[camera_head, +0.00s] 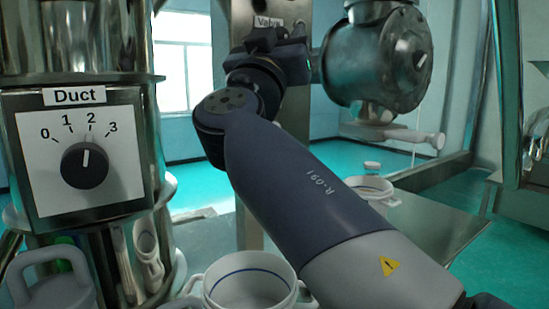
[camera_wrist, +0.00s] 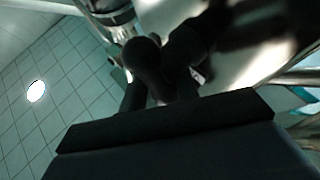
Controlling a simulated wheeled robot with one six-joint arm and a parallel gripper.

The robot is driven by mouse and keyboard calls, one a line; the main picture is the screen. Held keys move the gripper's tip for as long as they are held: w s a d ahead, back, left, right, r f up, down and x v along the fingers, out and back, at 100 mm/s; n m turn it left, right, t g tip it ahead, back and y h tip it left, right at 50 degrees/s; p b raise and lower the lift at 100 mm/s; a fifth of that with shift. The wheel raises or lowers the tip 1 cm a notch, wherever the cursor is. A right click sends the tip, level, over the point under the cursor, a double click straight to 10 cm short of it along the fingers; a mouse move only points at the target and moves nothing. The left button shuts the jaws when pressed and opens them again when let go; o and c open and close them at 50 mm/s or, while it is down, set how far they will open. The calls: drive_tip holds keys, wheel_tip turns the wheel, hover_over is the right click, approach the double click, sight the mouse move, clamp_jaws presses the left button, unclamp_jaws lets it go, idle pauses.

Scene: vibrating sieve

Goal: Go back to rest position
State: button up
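My arm (camera_head: 300,210) reaches up from the lower right of the head view, bent at a dark joint. My gripper (camera_head: 268,38) is at the top middle, dark and small, just below the "Valve" label (camera_head: 268,21) on a metal column. In the wrist view my gripper's dark body fills the bottom, with dark rounded shapes (camera_wrist: 165,65) beyond it. I cannot tell fingers from any handle there, whether the gripper touches the valve part, or whether it is open or shut.
A "Duct" panel (camera_head: 118,180) with a black knob (camera_head: 85,165) pointing at 2 stands left. A white two-handled pot (camera_head: 250,283) is below my arm, and another (camera_head: 372,188) is on the metal table (camera_head: 430,225). A round metal vessel (camera_head: 375,65) hangs close right of my gripper.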

drive_tip(key=shift+r+m+g+h+p, duration=0.35)
drive_tip(key=shift+m+g+p, duration=0.4)
drive_tip(key=shift+p, duration=1.1)
drive_tip(key=shift+d+f+p, duration=0.1)
drive_tip(key=shift+f+p, duration=0.25)
